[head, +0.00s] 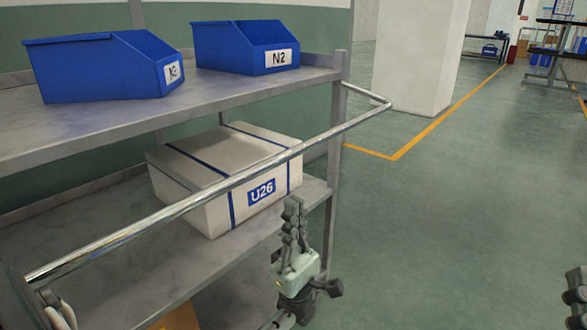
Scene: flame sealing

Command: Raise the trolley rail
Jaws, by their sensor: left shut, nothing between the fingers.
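The trolley rail (215,190) is a shiny metal bar. It runs slanting across the front of the metal trolley (335,215), from the lower left to a bend at the right, where a short arm joins the right post. It stands out from the trolley below the upper shelf's level at the left. My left gripper (293,204) is shut and empty, fingers pointing up. In the picture it is below the rail, apart from it, in front of the lower shelf's right end. My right gripper (574,246) shows only partly at the right edge; its fingers are unclear.
A white box (218,168) with blue straps, marked U26, sits on the lower shelf behind the rail. Two blue bins, one (105,68) at left and N2 (245,47), stand on the upper shelf.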

